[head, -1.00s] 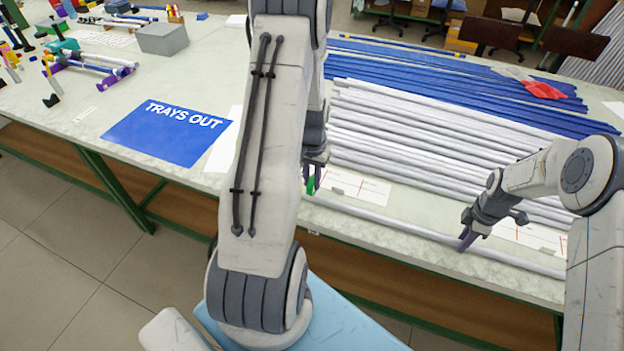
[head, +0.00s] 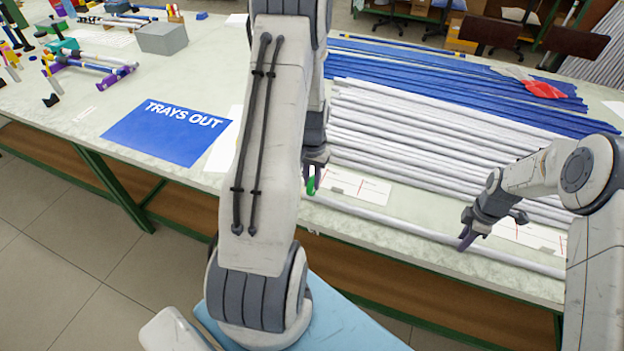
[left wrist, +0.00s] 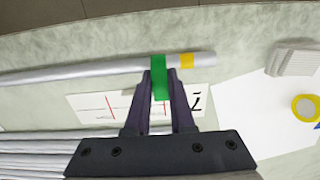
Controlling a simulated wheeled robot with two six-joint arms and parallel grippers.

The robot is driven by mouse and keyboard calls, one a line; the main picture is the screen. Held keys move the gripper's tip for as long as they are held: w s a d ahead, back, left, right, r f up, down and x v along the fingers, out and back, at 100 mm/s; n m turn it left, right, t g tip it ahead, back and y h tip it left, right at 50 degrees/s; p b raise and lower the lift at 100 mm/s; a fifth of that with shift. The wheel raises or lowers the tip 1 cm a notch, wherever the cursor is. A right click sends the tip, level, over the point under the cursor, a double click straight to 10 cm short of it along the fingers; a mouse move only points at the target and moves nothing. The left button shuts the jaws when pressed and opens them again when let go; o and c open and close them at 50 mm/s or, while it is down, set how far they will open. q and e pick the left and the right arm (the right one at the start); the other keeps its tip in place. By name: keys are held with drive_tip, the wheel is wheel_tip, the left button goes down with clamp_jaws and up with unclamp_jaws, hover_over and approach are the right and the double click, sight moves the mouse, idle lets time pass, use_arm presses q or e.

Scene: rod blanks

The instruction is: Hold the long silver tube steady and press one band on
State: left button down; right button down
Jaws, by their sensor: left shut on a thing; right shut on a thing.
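The long silver tube (head: 400,228) lies along the front edge of the table; its end also shows in the left wrist view (left wrist: 90,73). A yellow band (left wrist: 187,60) is around the tube near that end. My left gripper (left wrist: 160,80) is shut on a green band (left wrist: 160,88), which overlaps the tube just beside the yellow band. I cannot tell whether the green band is seated around the tube or only against it. In the head view my left gripper (head: 312,178) is partly hidden by my arm. My right gripper (head: 466,240) is shut on the tube further right.
Silver tubes (head: 420,130) and blue tubes (head: 430,78) lie in rows behind. Marked white cards (head: 355,187) lie close behind the tube. A blue "TRAYS OUT" sheet (head: 165,138) is at left. A yellow ring (left wrist: 306,107) lies on white paper.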

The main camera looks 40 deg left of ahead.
use_arm(q)
drive_tip(key=shift+f, duration=0.55)
idle(1.0)
drive_tip(key=shift+r, duration=3.55)
use_arm(e)
drive_tip(key=c, duration=0.6)
unclamp_jaws()
drive_tip(key=shift+r, duration=0.15)
wheel_tip(320, 180, up, 12)
